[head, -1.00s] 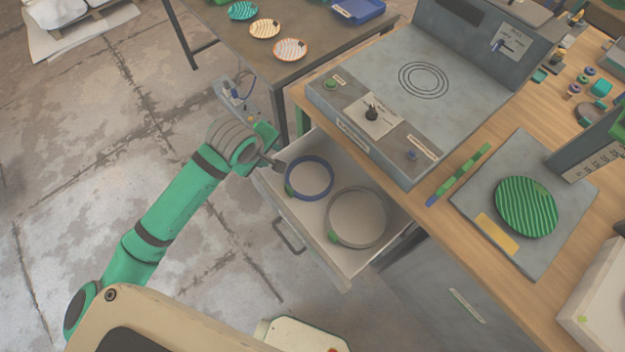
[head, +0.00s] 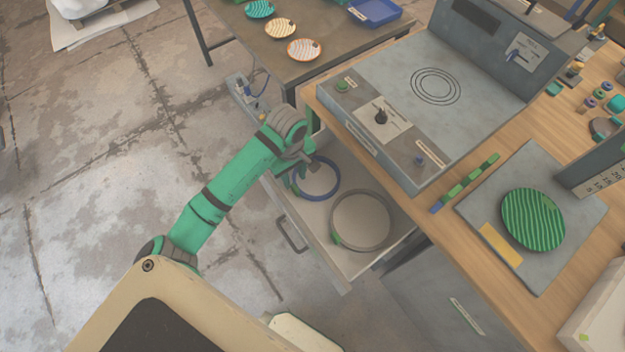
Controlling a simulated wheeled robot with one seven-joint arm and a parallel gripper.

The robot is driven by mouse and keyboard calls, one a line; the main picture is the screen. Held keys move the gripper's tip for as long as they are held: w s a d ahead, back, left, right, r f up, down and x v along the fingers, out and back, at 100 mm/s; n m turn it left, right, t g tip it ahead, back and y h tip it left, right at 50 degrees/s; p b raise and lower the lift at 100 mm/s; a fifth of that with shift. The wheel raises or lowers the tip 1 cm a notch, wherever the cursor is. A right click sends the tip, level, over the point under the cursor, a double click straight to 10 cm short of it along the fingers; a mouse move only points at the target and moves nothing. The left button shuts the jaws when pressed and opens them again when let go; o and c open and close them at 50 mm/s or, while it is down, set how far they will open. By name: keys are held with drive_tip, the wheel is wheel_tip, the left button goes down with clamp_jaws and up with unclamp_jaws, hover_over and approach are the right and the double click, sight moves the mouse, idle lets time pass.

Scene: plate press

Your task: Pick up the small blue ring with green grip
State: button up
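The small blue ring (head: 335,186) lies in the open drawer (head: 310,238), at its far left part. My gripper (head: 299,180) is at the ring's left side, where the grip sits, pointing down into the drawer. Its fingers are small and partly covered by my wrist, so I cannot tell whether they are open or shut, or whether they touch the ring.
The drawer walls and its handle (head: 291,236) stand close around the rings. The press (head: 440,120) sits on the wooden bench (head: 432,228) above the drawer. A green striped plate (head: 532,219) rests on a grey board at right. A dark table (head: 335,45) stands behind.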

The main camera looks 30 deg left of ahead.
sight(295, 187)
drive_tip(key=f, duration=0.5)
drive_tip(key=shift+s+f, duration=0.25)
drive_tip(key=shift+f, duration=0.05)
drive_tip(key=shift+d, duration=0.1)
drive_tip(key=shift+c, duration=0.4)
clamp_jaws()
